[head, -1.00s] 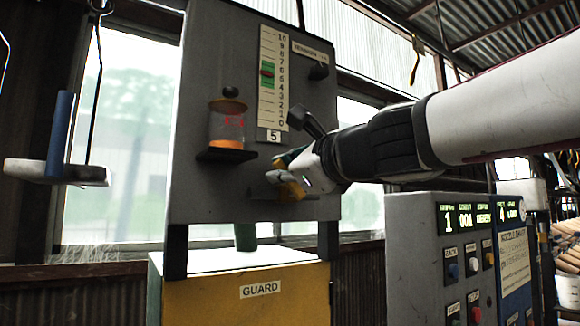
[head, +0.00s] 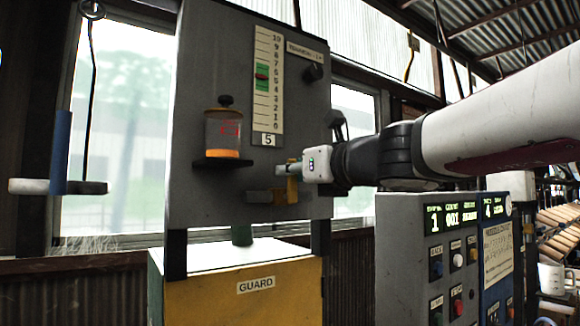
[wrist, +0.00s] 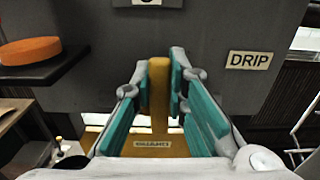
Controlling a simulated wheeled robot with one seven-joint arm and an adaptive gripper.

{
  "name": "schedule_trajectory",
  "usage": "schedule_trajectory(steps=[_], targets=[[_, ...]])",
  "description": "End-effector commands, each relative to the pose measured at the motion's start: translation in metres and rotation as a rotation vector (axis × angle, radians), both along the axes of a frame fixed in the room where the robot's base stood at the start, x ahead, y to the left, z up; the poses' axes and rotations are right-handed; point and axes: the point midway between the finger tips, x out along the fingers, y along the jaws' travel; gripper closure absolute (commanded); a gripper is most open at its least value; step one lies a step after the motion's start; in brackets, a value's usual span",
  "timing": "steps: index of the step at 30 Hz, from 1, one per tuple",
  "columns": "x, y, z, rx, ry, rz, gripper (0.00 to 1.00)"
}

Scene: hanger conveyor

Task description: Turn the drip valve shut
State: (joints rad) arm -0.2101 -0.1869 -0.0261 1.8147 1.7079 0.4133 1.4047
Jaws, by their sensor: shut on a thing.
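The drip valve's yellow handle (head: 293,189) is low on the right of the grey panel (head: 215,195). In the wrist view the handle (wrist: 158,100) stands upright between the teal finger pads, beside a DRIP label (wrist: 249,60). My gripper (head: 288,170) is shut on the handle, coming in from the right. The handle's tip shows above the pads; the valve body behind is mostly hidden.
A cup with orange fluid (head: 222,135) stands on a small shelf left of the valve. A scale (head: 267,80) with a red pointer is above. A yellow GUARD box (head: 240,290) is below, and a button console (head: 450,250) is at right. A hanger with a blue bar (head: 60,150) hangs left.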

Motion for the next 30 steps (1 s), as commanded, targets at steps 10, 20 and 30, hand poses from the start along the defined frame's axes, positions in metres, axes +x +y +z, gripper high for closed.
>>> schedule_trajectory(steps=[10,20,30], targets=[[0.0029,-0.0017,-0.0084,0.019,0.029,-0.002,1.00],[0.0025,-0.0013,-0.0074,0.019,0.027,-0.002,0.65],[-0.0001,-0.0017,-0.0037,0.021,0.021,0.000,0.65]])
